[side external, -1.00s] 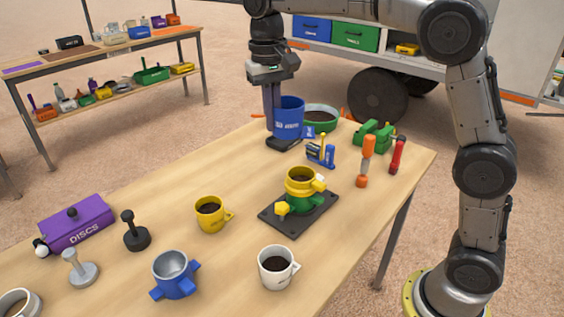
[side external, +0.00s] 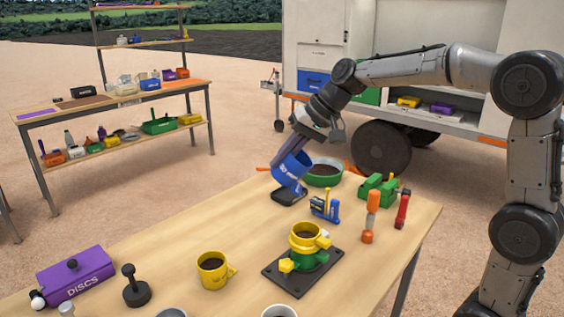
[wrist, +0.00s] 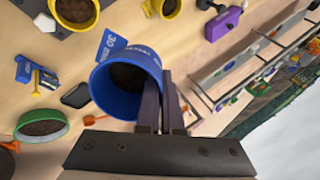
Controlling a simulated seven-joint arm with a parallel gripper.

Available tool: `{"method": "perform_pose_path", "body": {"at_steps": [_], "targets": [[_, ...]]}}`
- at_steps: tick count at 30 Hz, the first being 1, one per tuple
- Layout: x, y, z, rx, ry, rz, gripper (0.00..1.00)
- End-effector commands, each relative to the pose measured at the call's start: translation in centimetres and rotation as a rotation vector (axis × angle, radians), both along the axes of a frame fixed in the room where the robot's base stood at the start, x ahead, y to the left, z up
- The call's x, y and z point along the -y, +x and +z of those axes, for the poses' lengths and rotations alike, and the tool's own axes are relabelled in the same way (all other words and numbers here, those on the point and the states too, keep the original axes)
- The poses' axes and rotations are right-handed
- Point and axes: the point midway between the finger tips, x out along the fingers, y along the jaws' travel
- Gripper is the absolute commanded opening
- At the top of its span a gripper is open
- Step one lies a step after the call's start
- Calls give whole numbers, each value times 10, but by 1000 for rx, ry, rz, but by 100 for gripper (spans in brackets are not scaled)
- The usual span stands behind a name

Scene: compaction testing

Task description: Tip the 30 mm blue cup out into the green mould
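The blue 30 mm cup (side external: 290,172) is tilted just above a black pad in the side view. My gripper (side external: 284,158) is shut on its side; the exact grip is partly hidden. The wrist view shows dark soil inside the blue cup (wrist: 98,88), beside my gripper's two dark fingers (wrist: 160,104). The green mould (side external: 311,260) stands on a dark base plate (side external: 290,282), with a yellow collar (side external: 304,240) on top and dark material inside. The mould is nearer the side camera than the cup, with the cup well apart from it.
The black pad (side external: 288,197) and green bowl of soil (side external: 323,181) lie near the cup. A blue-yellow tool (side external: 325,207) lies between cup and mould.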

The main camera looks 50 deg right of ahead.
Motion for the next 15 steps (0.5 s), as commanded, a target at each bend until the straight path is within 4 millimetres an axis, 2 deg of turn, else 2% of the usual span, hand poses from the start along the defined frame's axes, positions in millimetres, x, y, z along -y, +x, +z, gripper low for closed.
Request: {"method": "perform_pose_path", "body": {"at_steps": [15], "targets": [[6,-7,0,276,183,-8,0]]}}
